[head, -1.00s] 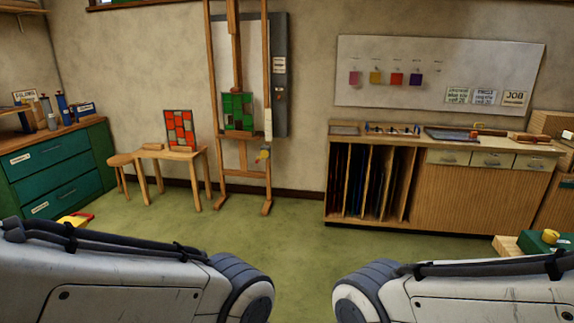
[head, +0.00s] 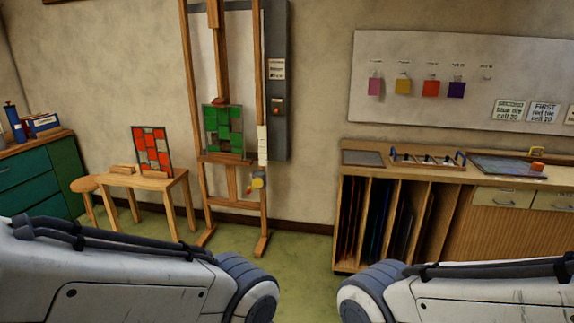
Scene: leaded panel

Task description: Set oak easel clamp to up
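A tall oak easel (head: 259,120) stands against the wall left of centre. A green leaded panel (head: 223,132) rests on its ledge. Near the top of the panel is a dark red piece on the mast (head: 221,101), which may be the clamp; its setting is too small to tell. A yellow and grey knob-like part (head: 258,181) sits low on the easel's right leg. My two arms show at the bottom left and bottom right, far short of the easel. Neither gripper is in view.
A small wooden table (head: 155,182) with a red leaded panel (head: 153,150) and a stool (head: 85,185) stand left of the easel. A workbench with upright slots (head: 430,175) stands to the right. Green floor lies open before the easel.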

